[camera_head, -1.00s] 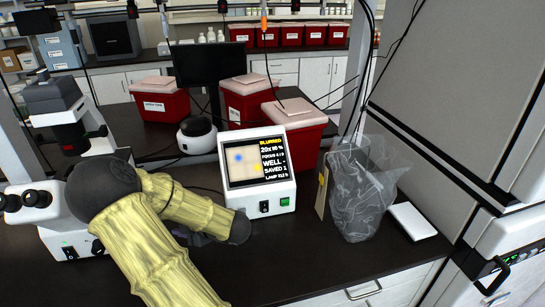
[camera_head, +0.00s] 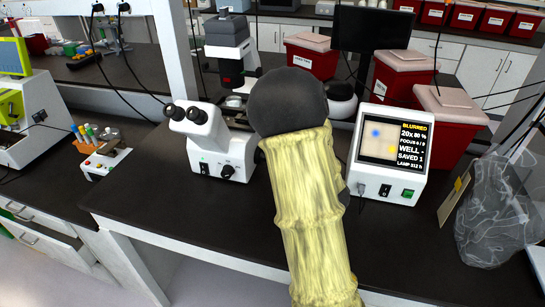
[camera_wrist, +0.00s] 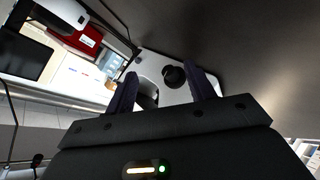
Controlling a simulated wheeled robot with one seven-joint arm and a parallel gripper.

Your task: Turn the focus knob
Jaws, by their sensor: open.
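A white microscope (camera_head: 197,128) with black eyepieces stands on the dark bench in the head view. Its black focus knob (camera_head: 228,171) is low on the near side of its base. In the wrist view a round black knob (camera_wrist: 174,76) on a white surface shows between and beyond my fingertips. My gripper (camera_wrist: 163,78) is open and empty there, with a finger on either side of the knob in the picture. I cannot tell how far away the knob is. In the head view my arm hides the gripper.
A small monitor (camera_head: 391,150) right of my arm reads "BLURRED", "20x" and "SAVED 1". A clear plastic bag (camera_head: 492,222) stands at the right. A tube rack (camera_head: 98,150) is at the left. Red bins (camera_head: 402,82) stand behind. The front bench is mostly clear.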

